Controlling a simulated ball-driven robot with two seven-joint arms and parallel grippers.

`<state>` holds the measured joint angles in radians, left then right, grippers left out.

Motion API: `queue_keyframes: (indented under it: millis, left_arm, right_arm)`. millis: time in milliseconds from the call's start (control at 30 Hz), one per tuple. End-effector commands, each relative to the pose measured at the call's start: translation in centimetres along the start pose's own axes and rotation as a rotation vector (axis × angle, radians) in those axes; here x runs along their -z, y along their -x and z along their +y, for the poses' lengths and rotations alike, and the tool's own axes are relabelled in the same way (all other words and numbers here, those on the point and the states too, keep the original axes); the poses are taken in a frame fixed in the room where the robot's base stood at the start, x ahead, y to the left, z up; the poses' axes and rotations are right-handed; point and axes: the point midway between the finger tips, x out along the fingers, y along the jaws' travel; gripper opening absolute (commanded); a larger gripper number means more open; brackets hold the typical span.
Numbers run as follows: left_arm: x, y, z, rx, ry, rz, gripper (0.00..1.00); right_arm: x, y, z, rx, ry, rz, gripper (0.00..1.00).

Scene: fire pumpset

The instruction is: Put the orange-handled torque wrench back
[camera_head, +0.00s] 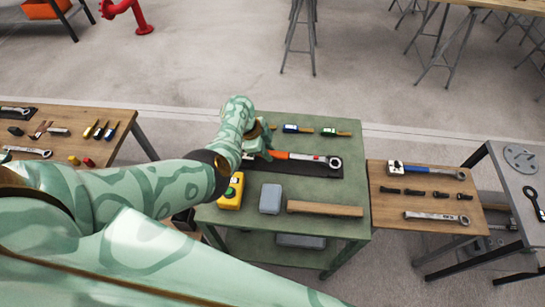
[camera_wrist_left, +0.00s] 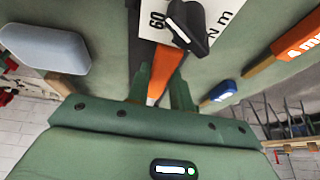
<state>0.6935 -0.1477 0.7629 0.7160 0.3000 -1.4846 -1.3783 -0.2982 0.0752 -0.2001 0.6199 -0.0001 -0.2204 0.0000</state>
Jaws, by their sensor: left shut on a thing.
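The torque wrench (camera_head: 305,158) has an orange handle, a grey-and-red shaft and a ring-shaped head pointing right. It lies along a black mat (camera_head: 325,172) on the green table, and whether it touches the mat cannot be told. My left gripper (camera_head: 258,152) is at the handle's left end, partly hidden by my own arm. In the left wrist view the fingers (camera_wrist_left: 167,95) are shut on the orange handle (camera_wrist_left: 168,70), one on each side. A white label reading "60" and "N m" (camera_wrist_left: 155,20) shows beyond it. My right gripper is not in view.
A wooden table (camera_head: 385,208) with wrenches and bolts stands right; another tool table (camera_head: 90,120) stands left.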

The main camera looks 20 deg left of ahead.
Motion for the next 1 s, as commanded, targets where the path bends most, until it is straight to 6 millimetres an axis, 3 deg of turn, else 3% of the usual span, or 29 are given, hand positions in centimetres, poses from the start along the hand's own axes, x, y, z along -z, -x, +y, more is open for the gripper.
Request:
queue_keyframes:
  millis: [33,100,133,200,467,567,800,1000]
  left_arm:
    - [-0.3,-0.9,1.3,-0.032,0.001,-0.004,0.0]
    - [-0.3,-0.9,1.4,-0.034,0.0,-0.004,0.0]
    - [-0.3,-1.0,1.5,-0.037,0.0,-0.005,0.32]
    - [-0.3,-1.0,1.5,-0.036,0.0,-0.005,0.43]
    - [-0.2,-0.6,1.1,-0.028,0.0,-0.004,0.43]
    - [-0.1,0.5,1.0,-0.025,0.0,-0.004,0.43]
    - [0.2,6.1,0.8,-0.021,-0.001,-0.004,0.43]
    - [0.1,10.0,0.7,-0.021,0.0,-0.003,0.43]
  right_arm:
    - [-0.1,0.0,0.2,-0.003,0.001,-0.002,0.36]
    - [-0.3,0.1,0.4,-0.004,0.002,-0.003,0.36]
    - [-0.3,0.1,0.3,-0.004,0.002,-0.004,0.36]
    - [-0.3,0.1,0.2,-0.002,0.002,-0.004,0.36]
    - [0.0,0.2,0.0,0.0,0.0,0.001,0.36]
    - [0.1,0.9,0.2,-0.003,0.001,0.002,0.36]
    - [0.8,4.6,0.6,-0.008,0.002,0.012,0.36]
    - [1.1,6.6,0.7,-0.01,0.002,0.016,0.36]
